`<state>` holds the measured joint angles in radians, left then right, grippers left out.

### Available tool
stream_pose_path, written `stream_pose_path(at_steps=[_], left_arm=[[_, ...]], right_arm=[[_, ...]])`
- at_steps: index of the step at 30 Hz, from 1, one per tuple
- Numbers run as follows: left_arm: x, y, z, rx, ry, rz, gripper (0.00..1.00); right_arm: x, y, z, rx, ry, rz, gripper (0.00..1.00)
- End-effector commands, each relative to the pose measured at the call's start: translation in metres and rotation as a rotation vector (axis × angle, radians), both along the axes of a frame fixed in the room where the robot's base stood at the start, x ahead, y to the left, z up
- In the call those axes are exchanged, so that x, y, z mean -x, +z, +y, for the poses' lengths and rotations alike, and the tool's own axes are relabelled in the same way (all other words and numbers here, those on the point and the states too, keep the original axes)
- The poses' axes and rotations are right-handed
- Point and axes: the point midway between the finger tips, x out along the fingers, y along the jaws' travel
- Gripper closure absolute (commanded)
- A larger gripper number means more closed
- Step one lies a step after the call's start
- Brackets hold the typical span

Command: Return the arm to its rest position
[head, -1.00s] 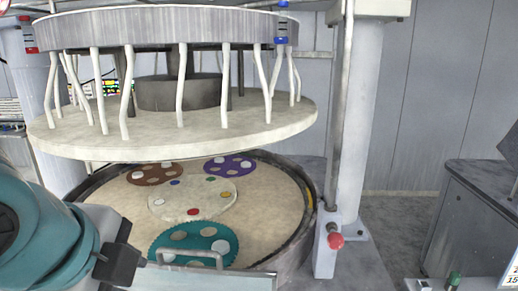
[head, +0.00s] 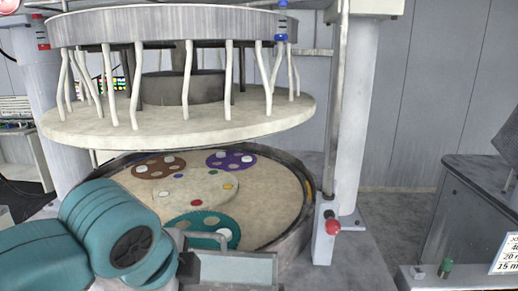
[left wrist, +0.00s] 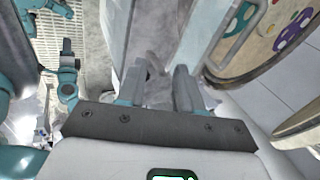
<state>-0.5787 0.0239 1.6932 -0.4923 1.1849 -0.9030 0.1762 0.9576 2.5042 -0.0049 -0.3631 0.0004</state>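My left arm (head: 115,235) fills the lower left of the head view, its teal links bent in front of the machine. Its gripper does not show there. In the left wrist view my left gripper (left wrist: 155,82) has its two fingers apart, with nothing between them. Beyond the fingers is a pale grey, blurred surface. My right gripper cannot be made out in either view.
The lower platen (head: 275,200) holds coloured carriers, including a teal carrier (head: 190,220), beneath the raised upper platen (head: 230,128). A metal handle (head: 205,234) is close to my left arm. A red knob (head: 332,227) and grey cabinet (head: 470,220) are at right.

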Motion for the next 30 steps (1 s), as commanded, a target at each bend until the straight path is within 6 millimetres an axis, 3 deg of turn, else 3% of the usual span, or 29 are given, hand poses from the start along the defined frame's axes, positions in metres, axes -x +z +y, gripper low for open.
stream_pose_path(at_steps=[5,8,11,15,18,21,25,30], left_arm=[[-0.023,-0.075,-0.017,0.078,0.090,0.094,0.65],[-0.032,-0.137,-0.026,0.145,0.179,0.173,0.65],[-0.033,-0.218,-0.030,0.242,0.328,0.280,0.65],[-0.009,-0.335,-0.027,0.392,0.626,0.441,0.65],[0.025,-0.409,-0.019,0.487,0.888,0.544,0.65],[0.067,-0.466,-0.010,0.556,1.158,0.620,0.65],[0.112,-0.508,-0.001,0.598,1.436,0.667,0.65],[0.138,-0.525,0.005,0.615,1.593,0.676,0.65]], right_arm=[[0.000,-0.005,0.000,0.000,0.000,0.001,0.57],[0.000,-0.008,0.000,0.000,0.000,0.001,0.57],[0.000,-0.013,0.000,0.000,0.000,0.001,0.57],[0.000,-0.019,0.000,0.000,0.000,0.000,0.57],[0.000,-0.024,0.000,0.000,0.000,0.000,0.57],[0.000,-0.027,0.000,0.000,0.000,0.001,0.57],[0.000,-0.030,0.000,0.000,0.000,0.001,0.57],[0.000,-0.032,0.000,0.000,0.000,0.000,0.57]])
